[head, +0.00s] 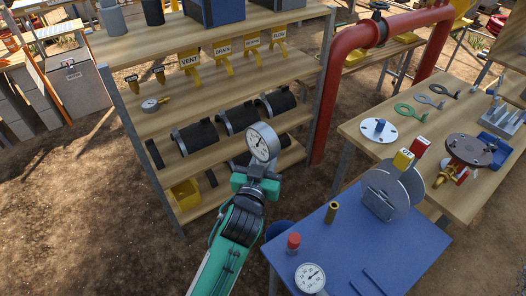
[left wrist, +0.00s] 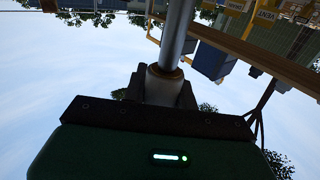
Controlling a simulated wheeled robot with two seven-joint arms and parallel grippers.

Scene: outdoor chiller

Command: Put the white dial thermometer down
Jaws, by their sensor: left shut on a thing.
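The white dial thermometer (head: 263,143) has a round white face, a dark needle and a grey rim. My left gripper (head: 257,182) is shut on it and holds it up in front of the wooden shelf rack, dial above the jaws. In the left wrist view, a grey metal stem (left wrist: 178,35) with a brass-coloured ring rises from between the left gripper's jaws (left wrist: 165,88); the dial face is out of that view. My right gripper is not in view.
The shelf rack (head: 205,147) holds hanging labelled tags, black pipe clamps and a small brass-fitted gauge (head: 151,105). A blue table (head: 335,245) at lower right carries another dial gauge (head: 310,278), a red-capped item and a metal disc stand. A red pipe (head: 335,100) stands behind.

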